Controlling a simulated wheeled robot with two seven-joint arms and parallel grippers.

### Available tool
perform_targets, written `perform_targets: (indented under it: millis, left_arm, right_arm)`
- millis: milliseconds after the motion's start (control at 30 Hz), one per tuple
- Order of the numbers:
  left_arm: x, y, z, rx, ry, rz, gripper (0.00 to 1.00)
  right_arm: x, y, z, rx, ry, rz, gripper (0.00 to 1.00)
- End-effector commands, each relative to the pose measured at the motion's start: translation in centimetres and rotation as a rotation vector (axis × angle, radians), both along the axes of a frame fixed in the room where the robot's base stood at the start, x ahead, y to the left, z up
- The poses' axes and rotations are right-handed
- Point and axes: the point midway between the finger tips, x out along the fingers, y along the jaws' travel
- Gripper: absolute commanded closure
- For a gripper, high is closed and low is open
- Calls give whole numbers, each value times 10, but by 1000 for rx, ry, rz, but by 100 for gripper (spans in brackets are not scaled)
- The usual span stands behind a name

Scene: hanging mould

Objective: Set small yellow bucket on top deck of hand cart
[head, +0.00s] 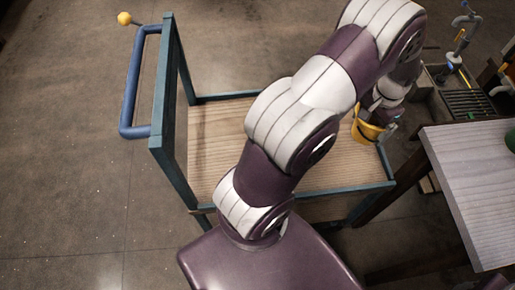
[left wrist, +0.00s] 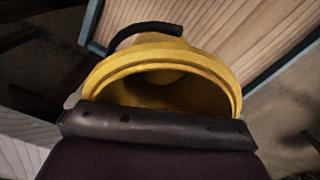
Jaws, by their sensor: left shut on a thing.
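The small yellow bucket (head: 366,131) hangs at my left gripper (head: 385,112) in the head view, partly hidden by my arm. In the left wrist view the bucket's open rim (left wrist: 160,62) and its dark handle grip (left wrist: 145,32) fill the middle, just beyond the dark gripper edge (left wrist: 150,126). My left gripper is shut on the bucket. The hand cart has a wooden top deck (head: 215,135) in a teal frame. The bucket shows over the deck's right edge in the head view; its height above the deck cannot be told. My right gripper is not in view.
The cart's blue push handle (head: 130,100) and upright frame stand at the left. A pale wooden table (head: 475,180) stands close at the right, with a green object (head: 510,140) on it. A drain grate (head: 468,103) lies behind. The deck's visible left part is bare.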

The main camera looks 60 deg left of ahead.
Motion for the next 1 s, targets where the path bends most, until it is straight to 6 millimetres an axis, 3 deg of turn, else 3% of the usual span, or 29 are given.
perform_targets:
  millis: [167, 500, 600, 767, 900, 1000]
  left_arm:
    - [2, 5, -5, 0, 0, 2, 39]
    - [-40, 84, -61, -1, 1, 5, 39]
    - [-47, 99, -70, 0, 0, 4, 39]
    - [-50, 104, -83, -1, 1, 0, 39]
    - [-50, 104, -110, -1, 1, -1, 39]
    - [-49, 104, -113, 0, 0, -1, 39]
  right_arm:
    - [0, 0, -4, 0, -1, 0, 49]
    - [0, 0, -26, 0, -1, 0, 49]
    - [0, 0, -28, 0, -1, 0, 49]
    - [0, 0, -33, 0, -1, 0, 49]
    - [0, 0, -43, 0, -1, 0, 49]
    - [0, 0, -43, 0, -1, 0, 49]
